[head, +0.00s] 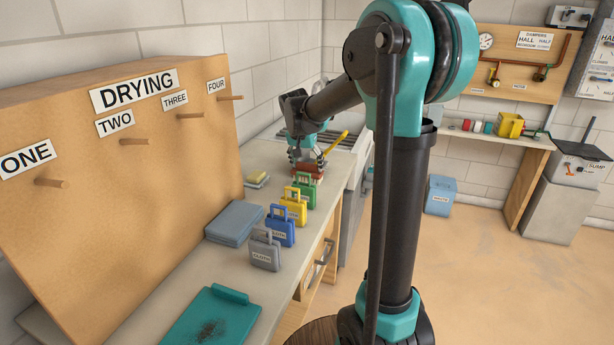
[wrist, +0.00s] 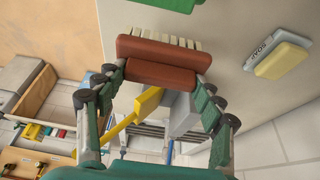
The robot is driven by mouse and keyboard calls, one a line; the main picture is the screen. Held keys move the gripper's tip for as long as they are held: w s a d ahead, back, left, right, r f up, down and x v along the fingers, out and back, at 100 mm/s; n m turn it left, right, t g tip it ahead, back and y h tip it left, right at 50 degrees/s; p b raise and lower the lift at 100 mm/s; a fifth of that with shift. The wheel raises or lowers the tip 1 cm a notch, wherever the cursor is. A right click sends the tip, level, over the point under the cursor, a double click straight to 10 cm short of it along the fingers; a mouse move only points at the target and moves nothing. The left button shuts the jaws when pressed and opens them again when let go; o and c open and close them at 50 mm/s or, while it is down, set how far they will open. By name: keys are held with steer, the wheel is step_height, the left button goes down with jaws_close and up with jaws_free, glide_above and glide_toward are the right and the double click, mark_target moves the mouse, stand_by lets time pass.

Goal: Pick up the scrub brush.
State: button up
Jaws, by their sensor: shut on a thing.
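The scrub brush (head: 309,168) has a red-brown body and pale bristles. It is at the far end of the counter in the head view and fills the upper middle of the wrist view (wrist: 165,52). My gripper (head: 303,157) is right above it in the head view. In the wrist view the fingers of my gripper (wrist: 160,80) lie on both sides of the red-brown grip, shut on it. Whether the bristles touch the counter, I cannot tell.
A yellow handle (head: 337,143) rises just behind the brush. The pegboard (head: 120,180) stands at left.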

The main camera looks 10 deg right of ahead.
mark_target(307, 164)
step_height(307, 164, up, 14)
steer(key=shift+r, duration=0.15)
